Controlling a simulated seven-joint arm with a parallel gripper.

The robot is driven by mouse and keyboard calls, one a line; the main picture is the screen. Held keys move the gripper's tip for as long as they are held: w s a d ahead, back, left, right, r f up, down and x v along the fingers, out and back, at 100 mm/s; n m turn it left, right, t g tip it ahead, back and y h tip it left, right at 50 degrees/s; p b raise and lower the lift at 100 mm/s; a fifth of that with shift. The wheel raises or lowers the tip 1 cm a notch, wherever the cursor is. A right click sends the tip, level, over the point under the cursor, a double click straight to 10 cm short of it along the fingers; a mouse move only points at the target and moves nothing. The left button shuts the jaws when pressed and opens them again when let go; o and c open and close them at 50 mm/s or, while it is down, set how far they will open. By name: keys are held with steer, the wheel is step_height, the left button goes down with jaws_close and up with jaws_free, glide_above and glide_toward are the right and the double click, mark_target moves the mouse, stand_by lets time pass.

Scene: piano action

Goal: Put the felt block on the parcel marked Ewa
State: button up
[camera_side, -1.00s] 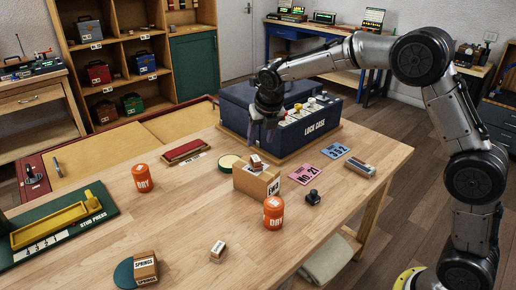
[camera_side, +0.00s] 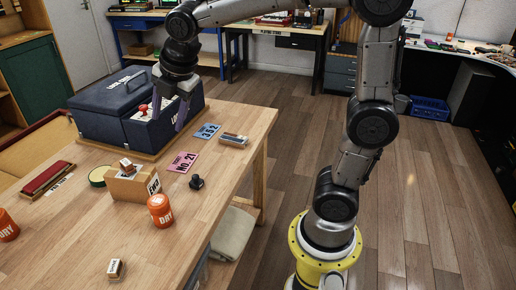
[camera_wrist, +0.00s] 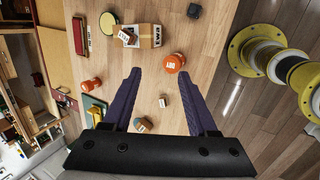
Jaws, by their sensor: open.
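The parcel marked EWA (camera_side: 130,189) is a brown cardboard box standing on the wooden table, with a small labelled box (camera_side: 126,165) on top. Both show in the wrist view, the parcel (camera_wrist: 150,37) near the top. A grey-and-wood block (camera_side: 233,140) lies near the table's right edge, and a long dark-red piece (camera_side: 47,178) lies at the left. My gripper (camera_side: 170,108) is open and empty, in front of the lock case in the side view, with its fingers (camera_wrist: 163,80) spread apart in the wrist view.
The blue lock case (camera_side: 110,110) stands behind the parcel. Pink (camera_side: 183,162) and blue (camera_side: 207,131) cards lie flat. A small box (camera_side: 116,268) stands at the front.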

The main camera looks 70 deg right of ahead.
steer(key=s+f+m, duration=0.2)
steer(key=s+m, duration=0.7)
steer(key=s, duration=0.1)
steer(key=s+f+m+t+y, duration=0.1)
steer(key=s+f+m, duration=0.1)
steer(key=s+m, duration=0.7)
steer(key=shift+s+a, duration=0.35)
steer(key=shift+s, duration=0.65)
